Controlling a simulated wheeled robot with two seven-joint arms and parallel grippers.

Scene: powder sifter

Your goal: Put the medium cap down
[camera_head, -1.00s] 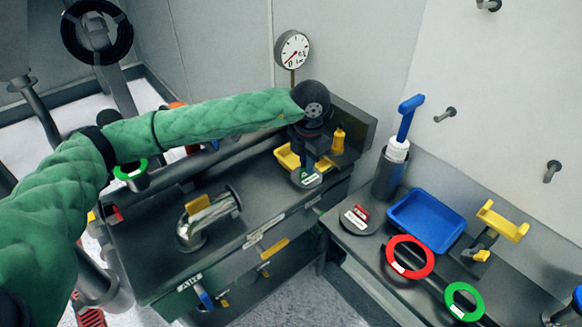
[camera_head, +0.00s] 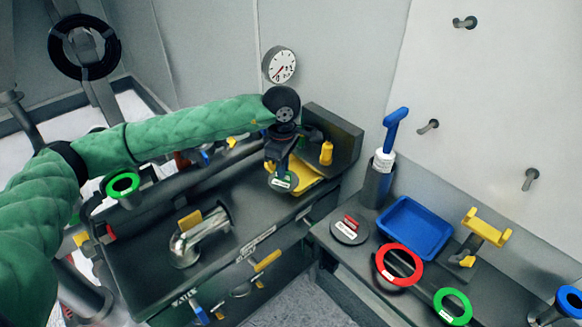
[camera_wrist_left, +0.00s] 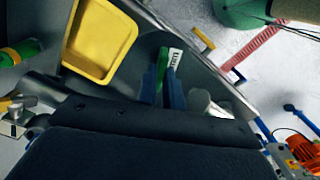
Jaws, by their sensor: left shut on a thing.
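A cap with a green part and a white label (camera_head: 283,184) hangs from my left gripper (camera_head: 280,170), over the dark bench in the head view. I take it for the medium cap, but the label is too small to read. In the left wrist view the green and white cap (camera_wrist_left: 173,58) sits between the blue fingers of my left gripper (camera_wrist_left: 161,82), which is shut on it. Whether its underside touches the bench cannot be told. The yellow tray (camera_head: 309,177) is just right of the gripper, partly hidden. My right gripper is out of view.
A metal elbow pipe (camera_head: 186,250) lies on the bench, left of the gripper. A yellow bottle (camera_head: 326,153) stands behind the tray. The right bench holds a blue tray (camera_head: 385,226), a dark cap (camera_head: 349,231), a red ring (camera_head: 417,272) and a green ring (camera_head: 466,309).

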